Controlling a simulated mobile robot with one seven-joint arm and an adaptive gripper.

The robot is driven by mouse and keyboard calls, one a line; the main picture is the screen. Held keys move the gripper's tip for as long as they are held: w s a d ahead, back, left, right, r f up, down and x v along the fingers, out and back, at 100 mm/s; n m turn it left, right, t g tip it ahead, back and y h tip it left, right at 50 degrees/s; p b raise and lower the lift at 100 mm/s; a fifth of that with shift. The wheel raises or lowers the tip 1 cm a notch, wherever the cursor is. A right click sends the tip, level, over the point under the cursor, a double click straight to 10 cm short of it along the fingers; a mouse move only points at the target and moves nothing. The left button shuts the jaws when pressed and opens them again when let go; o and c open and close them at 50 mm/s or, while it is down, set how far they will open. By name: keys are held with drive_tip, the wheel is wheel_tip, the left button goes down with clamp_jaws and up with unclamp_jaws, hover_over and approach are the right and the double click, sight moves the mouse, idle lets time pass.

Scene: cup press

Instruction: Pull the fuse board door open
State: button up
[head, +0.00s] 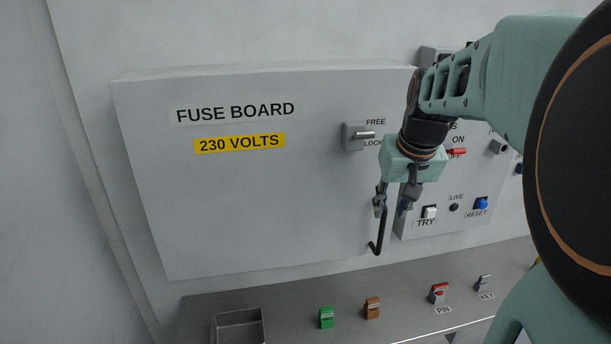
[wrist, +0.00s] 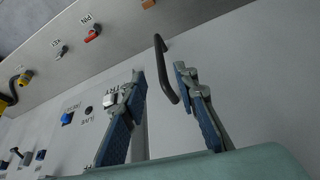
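The fuse board door (head: 260,210) is a large pale grey panel on the wall in the head view, labelled FUSE BOARD and 230 VOLTS. It looks closed. Its dark bar handle (head: 379,238) is near the right edge, its upper part partly hidden by my fingers. A latch (head: 358,136) with FREE and LOCK labels sits above the handle; I cannot tell which its lever marks. My gripper (head: 392,205) is open at the handle's upper part. In the wrist view the handle (wrist: 163,70) shows between the spread fingers of my gripper (wrist: 160,82); neither finger clearly touches it.
A control panel (head: 447,228) with a red switch, white TRY button and blue RESET button stands right of the door. Below is a grey ledge (head: 280,305) with an open tray (head: 238,314), a green block (head: 326,318), an orange block (head: 372,307) and a red PIN piece (head: 438,292).

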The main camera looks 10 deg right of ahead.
sight(383, 227)
drive_tip(key=x, duration=1)
drive_tip(key=shift+f, duration=0.2)
clamp_jaws()
